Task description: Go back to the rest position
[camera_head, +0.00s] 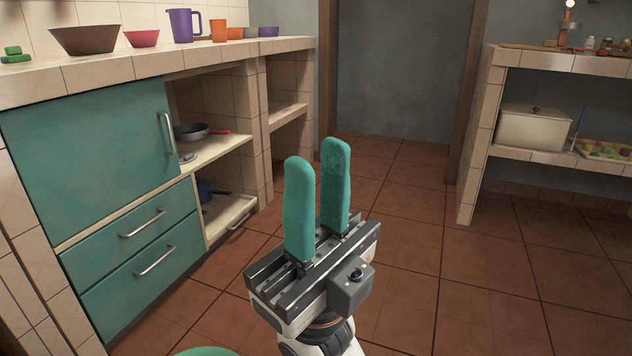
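My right gripper (319,195) shows in the lower middle of the head view, pointing up. Its two teal fingers stand apart with nothing between them, so it is open and empty. It is over the open floor, clear of the counters. My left gripper is not in view. A small teal rounded shape shows at the bottom edge, and I cannot tell what it is.
A tiled counter (110,70) with bowls and a purple jug (181,26) runs along the left, over a teal cabinet (90,155) and open shelves with a pan (190,131). Tiled shelving (482,145) with a white box (533,128) stands right. The tiled floor (430,250) between is free.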

